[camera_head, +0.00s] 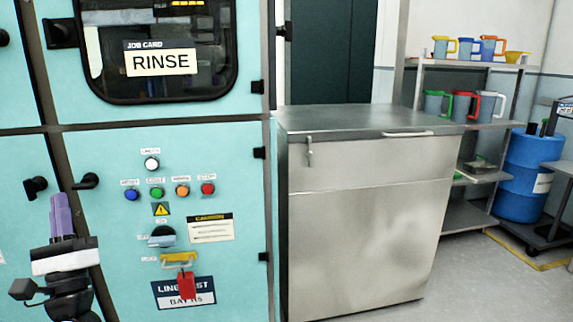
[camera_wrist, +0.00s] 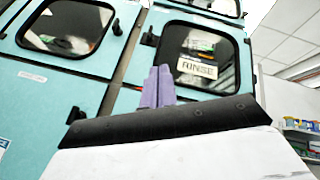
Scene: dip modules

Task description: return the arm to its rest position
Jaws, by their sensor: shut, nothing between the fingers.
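My gripper (camera_head: 61,214) is at the lower left of the head view, in front of the teal machine cabinet (camera_head: 210,235). Its purple fingers point up and are shut together with nothing between them. In the wrist view the purple fingertips (camera_wrist: 159,80) stand upright against the cabinet front, below and left of a window with a RINSE card (camera_wrist: 199,69). The gripper appears apart from the cabinet, though the exact gap cannot be told.
The cabinet carries several coloured buttons (camera_head: 157,193), a black rotary switch (camera_head: 162,236), a red tag (camera_head: 186,285) and black door handles (camera_head: 86,181). A steel counter (camera_head: 365,222) stands right of it. Farther right are a shelf with jugs (camera_head: 464,106), a blue drum (camera_head: 526,170) and open floor (camera_head: 455,285).

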